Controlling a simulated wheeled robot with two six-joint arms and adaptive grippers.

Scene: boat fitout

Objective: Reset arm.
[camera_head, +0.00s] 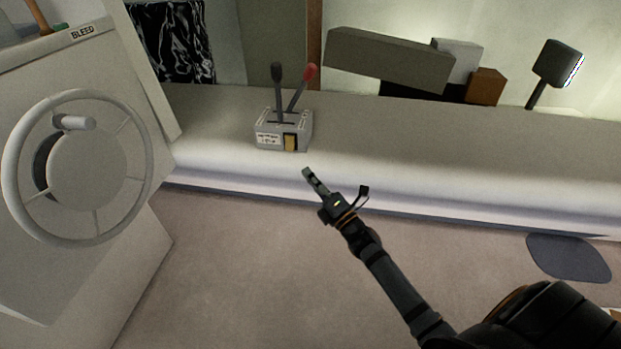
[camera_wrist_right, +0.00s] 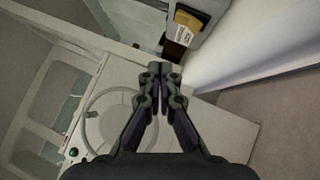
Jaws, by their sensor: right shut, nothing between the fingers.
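My right gripper (camera_head: 308,173) is in the middle of the head view, in front of and a little below the lever box. Its arm comes in from the lower right. In the right wrist view the right gripper (camera_wrist_right: 160,72) has its fingers together with nothing between them. The grey lever box (camera_head: 283,133) stands on the light ledge with a black-knobbed lever (camera_head: 278,85) and a red-knobbed lever (camera_head: 305,82). Its lower part with a yellow label (camera_wrist_right: 187,25) shows at the top of the right wrist view, apart from the fingers. My left gripper is not in view.
A white cabinet marked BLEED with a handwheel (camera_head: 148,165) stands at the left. The ledge (camera_head: 430,125) runs to the right, with a long grey box (camera_head: 388,60), a brown block (camera_head: 486,87) and a dark paddle-shaped thing (camera_head: 558,64) behind. A dark mat (camera_head: 568,257) lies on the floor.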

